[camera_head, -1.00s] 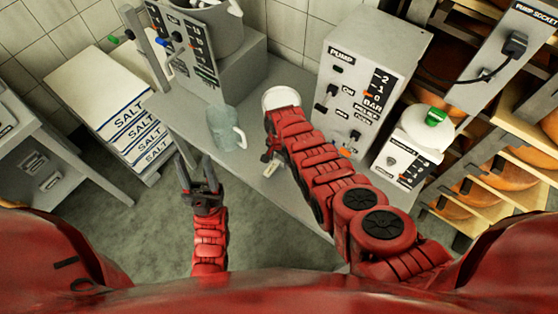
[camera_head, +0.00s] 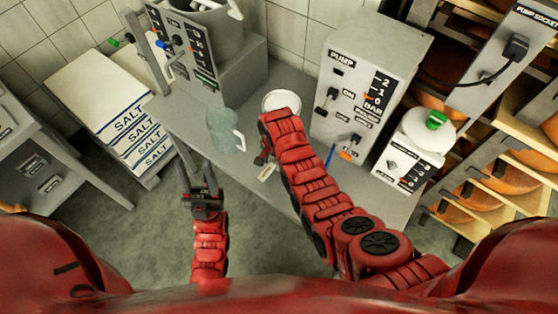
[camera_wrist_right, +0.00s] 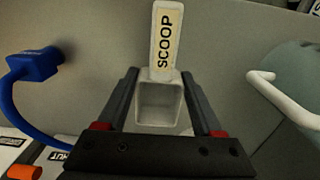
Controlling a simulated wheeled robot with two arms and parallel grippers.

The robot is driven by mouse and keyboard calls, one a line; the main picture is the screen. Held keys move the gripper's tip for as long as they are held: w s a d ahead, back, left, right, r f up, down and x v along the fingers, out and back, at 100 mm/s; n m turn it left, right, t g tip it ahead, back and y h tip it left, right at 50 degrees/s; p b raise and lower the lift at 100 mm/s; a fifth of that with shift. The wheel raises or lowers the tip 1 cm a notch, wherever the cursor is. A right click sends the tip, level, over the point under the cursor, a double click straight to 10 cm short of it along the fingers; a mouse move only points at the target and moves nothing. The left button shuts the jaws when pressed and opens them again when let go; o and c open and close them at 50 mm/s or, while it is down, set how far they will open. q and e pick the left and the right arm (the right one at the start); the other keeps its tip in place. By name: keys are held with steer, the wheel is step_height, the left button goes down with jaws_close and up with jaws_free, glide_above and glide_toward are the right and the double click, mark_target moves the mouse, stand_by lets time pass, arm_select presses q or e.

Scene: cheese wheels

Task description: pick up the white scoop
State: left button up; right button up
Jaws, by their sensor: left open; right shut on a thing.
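The white scoop (camera_wrist_right: 163,40), with "SCOOP" on its handle, is in the right wrist view. Its hollow square part sits between the fingers of my right gripper (camera_wrist_right: 159,88), which is shut on it. In the head view a small pale part of the scoop (camera_head: 267,172) shows beside the right gripper (camera_head: 263,159); the red forearm hides most of both. I cannot tell whether the scoop touches the table. My left gripper (camera_head: 197,180) is open and empty, in front of the table's near edge.
A bluish jug (camera_head: 222,130) stands left of the right gripper on the grey table (camera_head: 190,118). A white round container (camera_head: 281,101) is partly behind the right forearm. The pump box (camera_head: 365,90) stands to the right. Salt sacks (camera_head: 125,125) are stacked at left.

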steer(key=s+a+r+b, duration=0.1)
steer(key=s+a+b, duration=0.2)
steer(key=s+a, duration=0.6)
steer(key=shift+s+r, duration=0.15)
steer(key=shift+s, duration=0.55)
